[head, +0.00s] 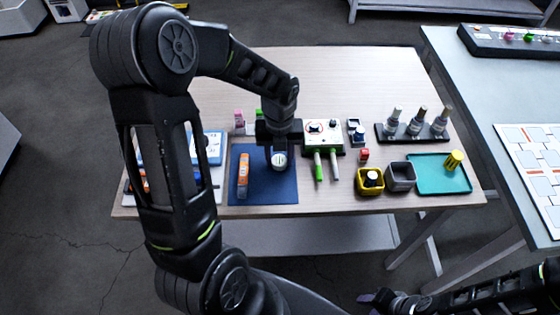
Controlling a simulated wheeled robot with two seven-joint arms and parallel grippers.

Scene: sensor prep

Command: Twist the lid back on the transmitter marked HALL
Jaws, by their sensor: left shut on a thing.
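My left gripper (279,140) reaches down over the blue mat (290,190) and is shut on a small white round piece (279,161) with dark marks on top. I cannot tell whether this piece is the lid, the transmitter or both together. The fingers hide part of it. No HALL marking is readable. Three grey upright devices (417,121) stand in a black rack at the right of the table; their labels are too small to read. My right gripper (382,300) is low at the bottom edge, away from the table, and its jaws are unclear.
Further right are a yellow bin (369,187), a grey bin (401,176) and a teal tray (430,180) with a yellow cylinder (453,160). The table's back is clear.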

